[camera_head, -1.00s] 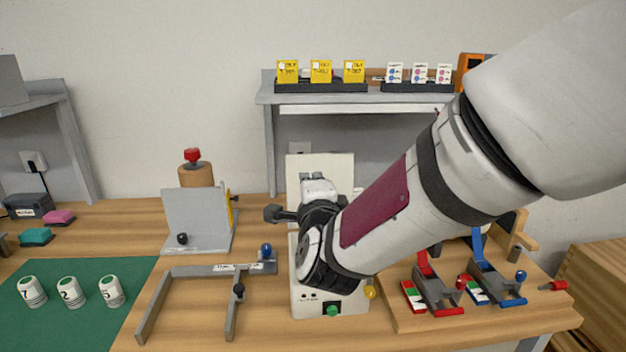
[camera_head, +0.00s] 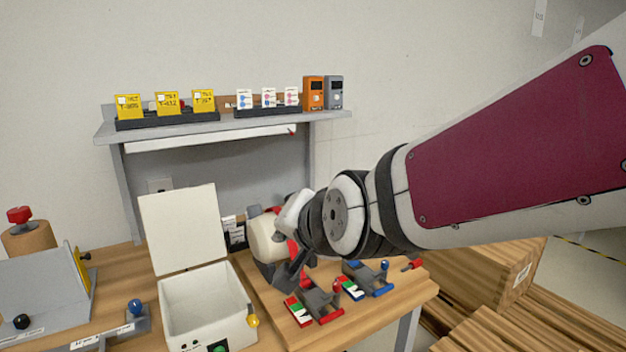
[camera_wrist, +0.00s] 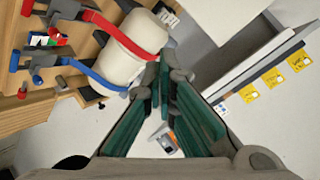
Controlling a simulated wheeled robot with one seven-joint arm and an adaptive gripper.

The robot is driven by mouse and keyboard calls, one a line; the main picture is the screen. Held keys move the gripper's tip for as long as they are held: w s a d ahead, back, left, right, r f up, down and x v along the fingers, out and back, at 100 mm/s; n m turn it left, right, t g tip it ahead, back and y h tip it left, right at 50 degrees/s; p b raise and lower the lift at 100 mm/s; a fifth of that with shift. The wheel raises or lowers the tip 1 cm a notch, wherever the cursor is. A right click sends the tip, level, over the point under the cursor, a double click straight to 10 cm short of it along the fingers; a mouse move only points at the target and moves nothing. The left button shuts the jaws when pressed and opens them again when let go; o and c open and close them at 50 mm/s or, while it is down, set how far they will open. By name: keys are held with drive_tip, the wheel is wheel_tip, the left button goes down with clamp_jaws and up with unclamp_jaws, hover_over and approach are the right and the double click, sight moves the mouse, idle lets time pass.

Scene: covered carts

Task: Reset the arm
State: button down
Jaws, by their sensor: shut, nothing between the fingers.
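My gripper (camera_wrist: 163,68) shows in the wrist view with its green-padded fingers meeting at the tips, shut and empty. In the head view my arm reaches in from the right over the bench, and the fingertips cannot be made out clearly. The same cylinder (camera_head: 266,243) is partly hidden behind my wrist in the head view.
A white box (camera_head: 206,312) with its lid up stands left of my wrist. Red and blue clamps (camera_head: 320,305) (camera_head: 365,275) sit on the bench below it. A shelf (camera_head: 220,128) with yellow cards is behind. Wooden crates (camera_head: 500,275) stand at right.

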drive_tip(key=s+d+f+n+g+h, duration=0.2)
drive_tip(key=s+d+g, duration=0.1)
drive_tip(key=s+d, duration=0.8)
drive_tip(key=s+d+f+n+g+h, duration=0.2)
drive_tip(key=s+d+g+h, duration=0.1)
drive_tip(key=s+d, duration=0.8)
drive_tip(key=shift+s+d, duration=0.15)
drive_tip(key=shift+d, duration=0.6)
